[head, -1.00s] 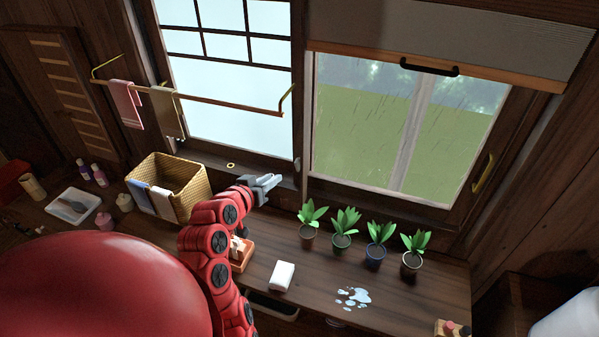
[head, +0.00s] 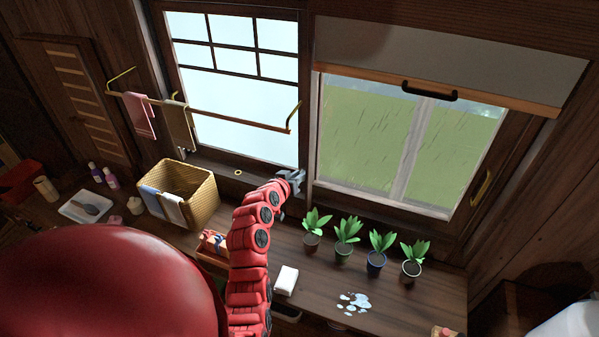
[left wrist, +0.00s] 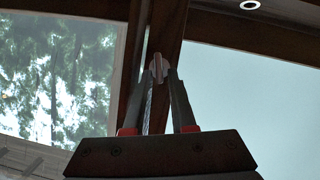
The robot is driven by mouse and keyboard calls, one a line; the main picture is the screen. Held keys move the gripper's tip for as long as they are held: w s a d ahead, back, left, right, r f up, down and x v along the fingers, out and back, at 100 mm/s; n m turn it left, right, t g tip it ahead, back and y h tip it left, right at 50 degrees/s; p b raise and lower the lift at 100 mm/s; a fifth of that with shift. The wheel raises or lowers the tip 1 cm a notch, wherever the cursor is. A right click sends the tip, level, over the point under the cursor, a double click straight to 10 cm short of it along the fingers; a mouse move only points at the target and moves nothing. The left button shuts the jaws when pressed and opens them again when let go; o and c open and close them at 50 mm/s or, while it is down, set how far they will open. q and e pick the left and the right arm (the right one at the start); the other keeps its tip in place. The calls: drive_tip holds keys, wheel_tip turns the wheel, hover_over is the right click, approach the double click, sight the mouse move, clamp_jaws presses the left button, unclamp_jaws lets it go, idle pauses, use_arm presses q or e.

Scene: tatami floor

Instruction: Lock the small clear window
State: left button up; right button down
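The clear window (head: 372,130) is at the right in the head view, with rain and green ground behind the glass; its clear pane (left wrist: 55,70) is at the left in the left wrist view. My left gripper (head: 292,178) is at the dark post left of this window, at its lower part. In the left wrist view its two fingers (left wrist: 160,76) stand apart, with a small pale rounded knob (left wrist: 158,66) on the post showing between their tips. I cannot tell whether the tips touch it. My right gripper is not in view.
A frosted window (head: 235,110) and a towel rail (head: 220,117) are at the left. A yellow ring (head: 238,172) is on its sill. Potted plants (head: 345,240) line the counter below the clear window. A wicker basket (head: 203,205) stands left of my arm. A blind (head: 450,60) hangs above.

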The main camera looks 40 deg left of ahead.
use_arm(q)
drive_tip(key=shift+w, duration=0.2)
clamp_jaws()
drive_tip(key=shift+f, duration=0.15)
drive_tip(key=shift+s+a+f+n+t+h+b, duration=0.2)
drive_tip(key=shift+n+t+h+b, duration=0.55)
drive_tip(key=shift+n+b, duration=1.6)
drive_tip(key=shift+w+a+f+n+t+h+b, duration=0.2)
drive_tip(key=shift+n+t+h+b, duration=0.9)
drive_tip(key=shift+b, duration=2.2)
drive_tip(key=shift+s+a+f+n+t+h+b, duration=0.25)
drive_tip(key=shift+f+n+h+b, duration=0.2)
drive_tip(key=shift+n+b, duration=2.1)
drive_tip(key=shift+r+b, duration=0.1)
drive_tip(key=shift+b, duration=0.25)
